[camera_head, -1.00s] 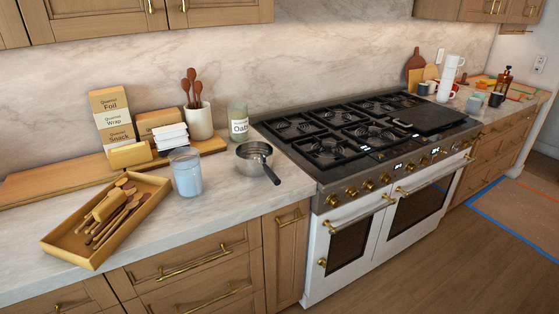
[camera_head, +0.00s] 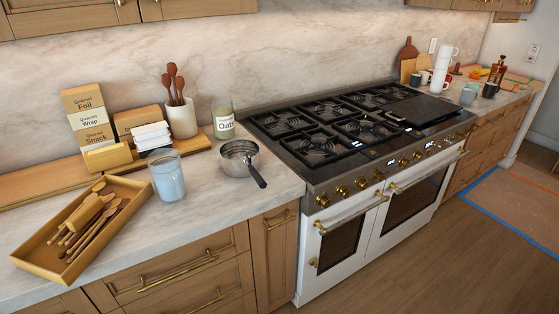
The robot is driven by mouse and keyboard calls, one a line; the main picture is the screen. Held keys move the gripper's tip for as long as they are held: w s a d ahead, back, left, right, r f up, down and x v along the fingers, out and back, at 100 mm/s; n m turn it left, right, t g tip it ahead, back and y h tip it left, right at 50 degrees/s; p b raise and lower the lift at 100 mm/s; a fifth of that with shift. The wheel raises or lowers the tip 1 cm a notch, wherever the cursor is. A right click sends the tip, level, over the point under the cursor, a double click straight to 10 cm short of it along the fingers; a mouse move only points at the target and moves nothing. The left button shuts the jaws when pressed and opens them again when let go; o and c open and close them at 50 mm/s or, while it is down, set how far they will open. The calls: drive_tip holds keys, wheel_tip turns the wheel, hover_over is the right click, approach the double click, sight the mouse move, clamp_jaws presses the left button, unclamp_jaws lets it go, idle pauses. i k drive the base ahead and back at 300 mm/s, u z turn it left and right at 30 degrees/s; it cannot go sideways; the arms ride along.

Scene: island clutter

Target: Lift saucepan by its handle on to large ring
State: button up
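A small metal saucepan (camera_head: 239,158) stands upright on the marble counter, left of the range. Its dark handle (camera_head: 257,176) points toward the counter's front right, near the edge. The range top (camera_head: 350,131) has several burners under black grates. A flat dark griddle plate (camera_head: 424,111) covers part of its right side. Burner rings show under the grates, but I cannot tell for sure which is the large one. My gripper is not in view.
A jar of oats (camera_head: 222,121), a utensil crock (camera_head: 181,119) and a blue-white jar (camera_head: 166,175) stand near the saucepan. A wooden tray (camera_head: 41,264) of utensils lies at left. Mugs (camera_head: 441,72) stand beyond the range. Floor in front is clear.

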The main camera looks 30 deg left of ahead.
sight(232, 154)
drive_tip(key=u, duration=0.9)
drive_tip(key=k, duration=0.1)
drive_tip(key=z, duration=1.35)
drive_tip(key=i, duration=0.85)
drive_tip(key=z, duration=1.2)
drive_tip(key=k, duration=0.15)
drive_tip(key=u, duration=3)
